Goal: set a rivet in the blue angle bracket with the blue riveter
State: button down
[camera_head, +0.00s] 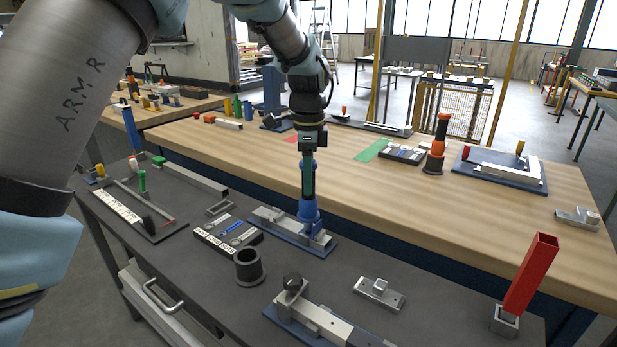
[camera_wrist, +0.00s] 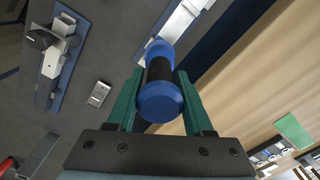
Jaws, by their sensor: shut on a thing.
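The blue riveter (camera_head: 309,211) stands roughly upright below my gripper (camera_head: 308,186), its lower end at the right part of a metal fixture on a blue base plate (camera_head: 322,250). In the wrist view, my gripper (camera_wrist: 160,80) is shut on the riveter (camera_wrist: 160,103), with its green fingers on either side of the black grip band. I cannot tell whether the riveter's nose touches the work below. The blue angle bracket cannot be told apart clearly; the riveter hides part of the fixture.
A black cup (camera_head: 248,267) and a tray of small labelled parts (camera_head: 227,236) stand to the left. Another clamp fixture (camera_head: 305,318) is nearer, and a red square post (camera_head: 530,275) stands at right. A wooden bench (camera_head: 400,190) lies behind the dark table.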

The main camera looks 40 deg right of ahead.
jog(key=shift+f, duration=0.15)
jog(key=shift+r+p, duration=2.9)
jog(key=shift+r, duration=0.9)
jog(key=shift+s+d, duration=0.1)
